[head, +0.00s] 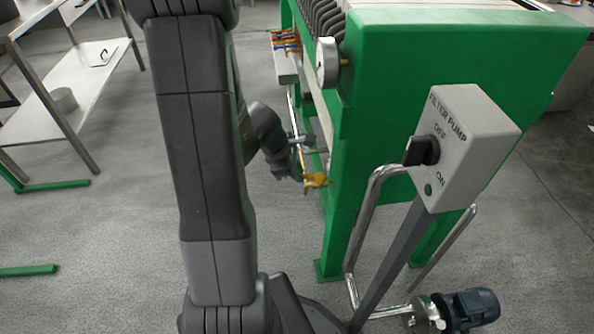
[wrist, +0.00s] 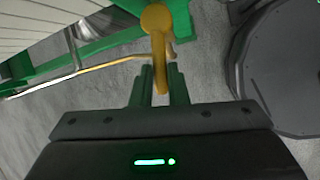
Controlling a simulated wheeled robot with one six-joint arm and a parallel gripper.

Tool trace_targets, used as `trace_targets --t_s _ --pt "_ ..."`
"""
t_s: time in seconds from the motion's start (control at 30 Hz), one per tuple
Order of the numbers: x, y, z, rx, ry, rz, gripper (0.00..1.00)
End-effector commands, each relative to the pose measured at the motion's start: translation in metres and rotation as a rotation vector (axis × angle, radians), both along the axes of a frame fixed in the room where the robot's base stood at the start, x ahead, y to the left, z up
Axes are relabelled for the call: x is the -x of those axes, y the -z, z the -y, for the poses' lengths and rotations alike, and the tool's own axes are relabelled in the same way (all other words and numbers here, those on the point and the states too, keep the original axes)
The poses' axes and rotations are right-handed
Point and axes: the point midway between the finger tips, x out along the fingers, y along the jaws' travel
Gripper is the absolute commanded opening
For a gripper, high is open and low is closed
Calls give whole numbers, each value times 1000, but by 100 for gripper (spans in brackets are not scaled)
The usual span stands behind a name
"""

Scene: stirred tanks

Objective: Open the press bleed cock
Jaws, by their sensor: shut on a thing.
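The press bleed cock (head: 316,180) is a small yellow valve low beside the green press frame. In the wrist view its round yellow body (wrist: 157,18) is at the top centre, with a yellow lever (wrist: 159,50) running down between my fingers. My gripper (wrist: 160,74) has green fingers, one on each side of the lever, and is shut on it. In the head view my gripper (head: 302,162) reaches the cock from the left, partly hidden by my own arm. A thin brass-coloured pipe (wrist: 110,66) runs left from near the cock.
The green filter press (head: 450,40) with a gauge (head: 327,62) stands at the right. A grey filter pump switch box (head: 465,140) on a post and a blue pump motor (head: 473,307) are in front. Shelves (head: 75,85) stand at the left, with open floor between.

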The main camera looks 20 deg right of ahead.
Motion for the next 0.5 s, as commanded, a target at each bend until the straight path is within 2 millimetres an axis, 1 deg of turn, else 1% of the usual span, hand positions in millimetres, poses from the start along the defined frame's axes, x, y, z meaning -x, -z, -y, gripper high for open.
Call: trace_targets --t_s 0.13,0.17,0.23,0.27,0.5 --pt "-1 -1 0 0 -1 2 0" --pt "-1 -1 0 0 -1 2 20" --pt "-1 0 0 0 -1 2 34" --pt "-1 0 0 0 0 2 36" --pt "0 -1 0 0 1 0 36"
